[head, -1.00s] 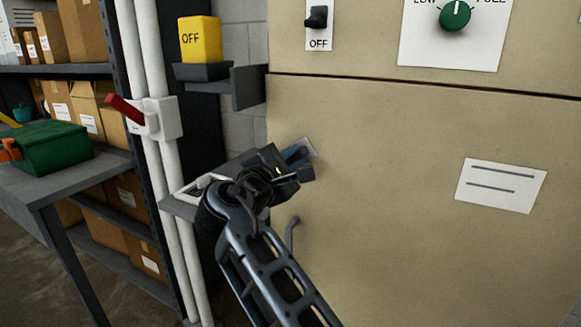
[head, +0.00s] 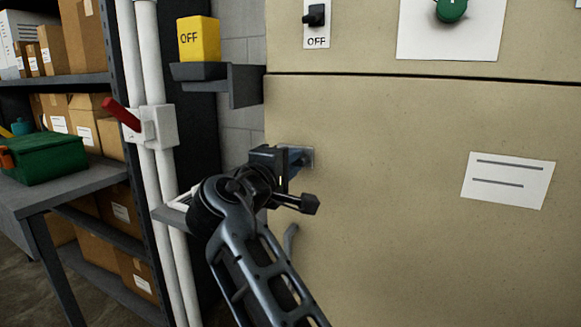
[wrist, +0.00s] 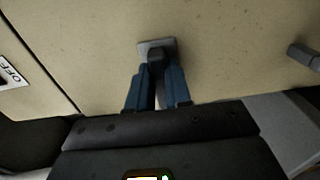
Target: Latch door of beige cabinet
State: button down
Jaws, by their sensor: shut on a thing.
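The beige cabinet (head: 400,200) fills the right of the head view, its lower door panel lying flat below a dark horizontal seam. A small grey latch plate (head: 309,156) is near the door's left edge. It also shows in the wrist view (wrist: 171,45), with a dark latch piece (wrist: 155,53) at its middle. My gripper (head: 292,158) is at this latch; its two blue fingers (wrist: 157,87) are closed around the dark piece. The fingers hide part of it. Whether the latch is engaged cannot be told.
A grey bent handle (head: 290,242) sticks out below the latch. A bracket shelf (head: 247,86) with a yellow OFF block (head: 199,39) is at upper left. White pipes (head: 158,190) carry a red lever (head: 121,114). A table (head: 70,190) with a green box stands farther left.

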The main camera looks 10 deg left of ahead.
dwell(0.4)
jog(key=c, duration=1)
grip_release()
jog(key=shift+c, duration=0.2)
jog(key=v, duration=0.7)
jog(key=shift+s, duration=0.4)
jog(key=shift+a, duration=0.1)
